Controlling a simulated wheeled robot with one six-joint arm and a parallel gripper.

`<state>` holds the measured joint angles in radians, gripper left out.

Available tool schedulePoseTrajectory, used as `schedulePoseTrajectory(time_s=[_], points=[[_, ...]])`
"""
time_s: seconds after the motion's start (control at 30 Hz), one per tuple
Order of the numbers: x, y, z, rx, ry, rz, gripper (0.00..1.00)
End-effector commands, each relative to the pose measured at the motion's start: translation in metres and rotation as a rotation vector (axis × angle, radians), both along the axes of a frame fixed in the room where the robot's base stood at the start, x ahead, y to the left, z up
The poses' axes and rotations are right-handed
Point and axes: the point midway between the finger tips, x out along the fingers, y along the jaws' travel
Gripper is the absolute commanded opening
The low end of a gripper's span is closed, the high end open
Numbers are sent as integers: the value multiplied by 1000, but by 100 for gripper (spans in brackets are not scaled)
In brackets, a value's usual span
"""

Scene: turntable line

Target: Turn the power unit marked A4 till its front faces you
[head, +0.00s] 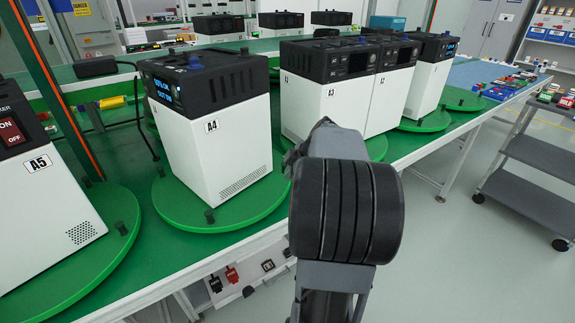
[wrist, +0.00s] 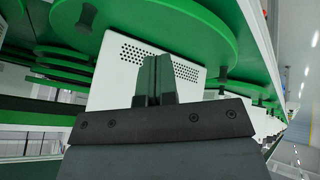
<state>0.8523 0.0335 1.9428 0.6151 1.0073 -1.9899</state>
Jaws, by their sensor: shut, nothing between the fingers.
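The power unit A4 (head: 218,135) is a white box with a black top, upright on a green turntable (head: 262,205) with dark pegs at its rim. Its lit blue display (head: 161,90) faces left in the head view, and the side with the A4 label and a vent grid faces toward me and right. My gripper's fingers (wrist: 153,80) are shut and empty in the wrist view, in front of a white vented box (wrist: 125,75) below a green disc (wrist: 165,22). I cannot tell which unit that is. In the head view my arm hides the fingers, right of A4.
Unit A5 (head: 40,195) stands on its own turntable at the left. Unit A3 (head: 310,100) and others stand close together behind my arm. A grey cart (head: 535,180) is at the right, with open floor before it.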

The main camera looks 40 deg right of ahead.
Motion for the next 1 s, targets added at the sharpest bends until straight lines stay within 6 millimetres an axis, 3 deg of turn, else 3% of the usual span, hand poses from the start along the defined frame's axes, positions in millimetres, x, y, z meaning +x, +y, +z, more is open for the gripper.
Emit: schedulePoseTrajectory(time_s=[0.1, 0.3, 0.87, 1.0], points=[[-5, -32, 9, -51, -58, 50, 0], [-5, -54, 9, -103, -109, 101, 0], [50, -43, -68, -109, -111, 110, 0], [67, -51, -66, -111, -113, 110, 0]])
